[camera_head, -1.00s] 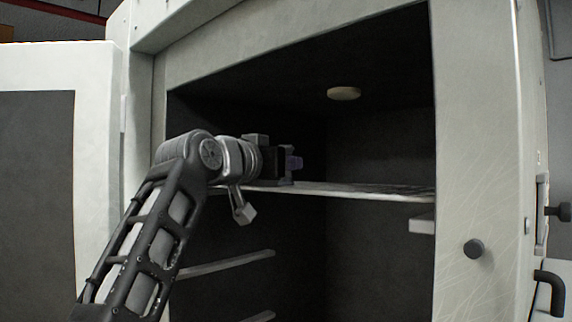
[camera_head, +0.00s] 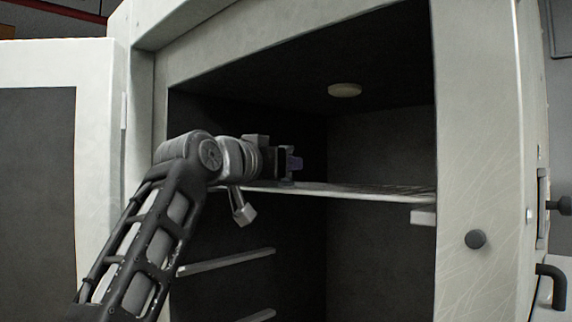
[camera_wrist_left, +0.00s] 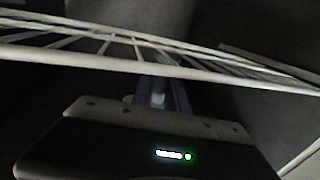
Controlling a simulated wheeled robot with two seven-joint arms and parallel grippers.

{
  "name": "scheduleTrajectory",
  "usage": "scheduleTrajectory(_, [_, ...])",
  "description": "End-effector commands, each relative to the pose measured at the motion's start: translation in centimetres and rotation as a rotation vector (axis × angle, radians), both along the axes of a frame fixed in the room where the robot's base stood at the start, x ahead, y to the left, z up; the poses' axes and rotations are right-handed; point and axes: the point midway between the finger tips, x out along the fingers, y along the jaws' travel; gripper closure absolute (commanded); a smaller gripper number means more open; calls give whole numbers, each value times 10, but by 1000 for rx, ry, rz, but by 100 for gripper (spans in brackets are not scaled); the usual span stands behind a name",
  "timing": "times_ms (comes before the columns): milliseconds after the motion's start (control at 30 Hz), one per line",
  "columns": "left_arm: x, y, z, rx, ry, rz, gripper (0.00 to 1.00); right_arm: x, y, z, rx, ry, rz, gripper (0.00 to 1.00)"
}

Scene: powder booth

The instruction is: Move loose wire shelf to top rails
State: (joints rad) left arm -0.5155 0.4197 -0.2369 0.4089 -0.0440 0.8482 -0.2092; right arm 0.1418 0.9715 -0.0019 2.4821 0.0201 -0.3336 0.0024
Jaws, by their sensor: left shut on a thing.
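The wire shelf (camera_head: 350,189) is inside the open oven-like cabinet, seen nearly edge-on and roughly level. My left gripper (camera_head: 294,164) is at the shelf's front edge, left of its middle. In the left wrist view the purple-grey fingers (camera_wrist_left: 160,97) are shut on the shelf's front wire, and the white wires (camera_wrist_left: 110,45) fan out beyond. The right top rail (camera_head: 423,217) sits just below the shelf's right end, with a narrow dark gap showing. The left top rail is hidden behind my arm. My right gripper is out of view.
Lower left rails (camera_head: 226,262) run along the cabinet's inner wall. The open door (camera_head: 98,160) stands at left. A round disc (camera_head: 344,90) is on the ceiling. The space above the shelf is clear.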

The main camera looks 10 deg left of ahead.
Motion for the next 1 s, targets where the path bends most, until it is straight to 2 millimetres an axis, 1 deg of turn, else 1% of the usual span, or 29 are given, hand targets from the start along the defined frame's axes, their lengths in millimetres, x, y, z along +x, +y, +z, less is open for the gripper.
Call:
scheduleTrajectory(233, [-1,0,-4,-2,-4,0,100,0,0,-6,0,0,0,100])
scheduleTrajectory(267, [-1,0,-3,-2,-4,0,79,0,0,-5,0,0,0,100])
scheduleTrajectory(500, [-1,0,-4,-1,-2,0,60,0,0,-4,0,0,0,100])
scheduleTrajectory(567, [0,0,-4,-1,-2,0,56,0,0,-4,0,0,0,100])
scheduleTrajectory(867, [0,0,-6,1,3,0,56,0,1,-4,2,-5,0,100])
scheduleTrajectory(1000, [-11,3,-7,1,0,0,56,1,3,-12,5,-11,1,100])
